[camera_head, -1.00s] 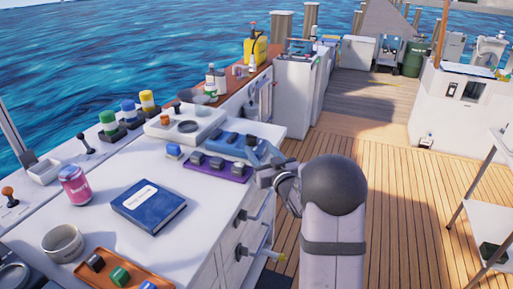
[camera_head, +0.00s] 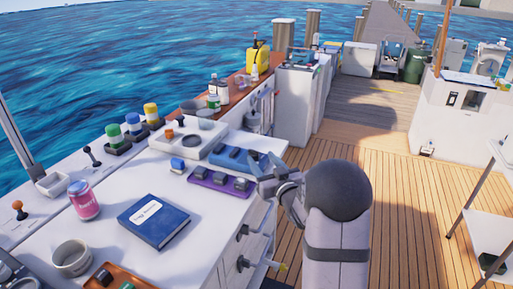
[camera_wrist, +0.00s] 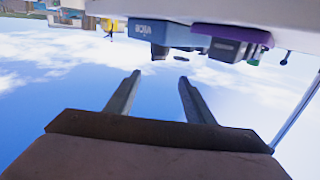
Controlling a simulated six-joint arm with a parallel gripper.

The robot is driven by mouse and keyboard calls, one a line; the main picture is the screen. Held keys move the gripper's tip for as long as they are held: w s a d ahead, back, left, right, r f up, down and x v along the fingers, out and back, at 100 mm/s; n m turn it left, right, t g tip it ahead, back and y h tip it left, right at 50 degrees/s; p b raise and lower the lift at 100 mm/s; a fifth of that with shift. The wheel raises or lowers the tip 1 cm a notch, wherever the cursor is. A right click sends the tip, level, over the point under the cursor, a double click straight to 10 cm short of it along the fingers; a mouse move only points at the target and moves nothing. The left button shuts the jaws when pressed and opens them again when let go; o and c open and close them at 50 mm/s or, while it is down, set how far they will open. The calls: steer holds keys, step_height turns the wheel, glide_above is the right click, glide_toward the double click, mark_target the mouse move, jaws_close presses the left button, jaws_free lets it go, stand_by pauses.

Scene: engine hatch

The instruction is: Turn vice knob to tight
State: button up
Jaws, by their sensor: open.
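A blue vice (camera_head: 236,158) stands near the far right corner of the white counter (camera_head: 205,262) in the head view. It also shows upside down at the top of the wrist view (camera_wrist: 158,33), with light lettering on it. A small dark oval part (camera_wrist: 181,58) shows below it there; I cannot tell whether this is the vice knob.
A purple tray with dark blocks (camera_head: 219,182) lies just in front of the vice. A blue book (camera_head: 154,220), a pink can (camera_head: 84,200) and a grey cup (camera_head: 71,257) stand nearer. Open deck lies right.

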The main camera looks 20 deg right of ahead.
step_height(320, 180, up, 6)
steer(key=g+p, duration=0.1)
steer(key=p, duration=0.9)
steer(key=g+p, duration=0.3)
steer(key=p, duration=0.1)
glide_toward(254, 154)
steer(key=shift+w, duration=0.85)
steer(key=shift+s+f, duration=0.1)
steer(key=shift+f, duration=0.1)
steer(key=shift+p+x, duration=1.25)
steer(key=shift+x, duration=2.4)
steer(key=shift+c, duration=0.2)
steer(key=c, duration=1)
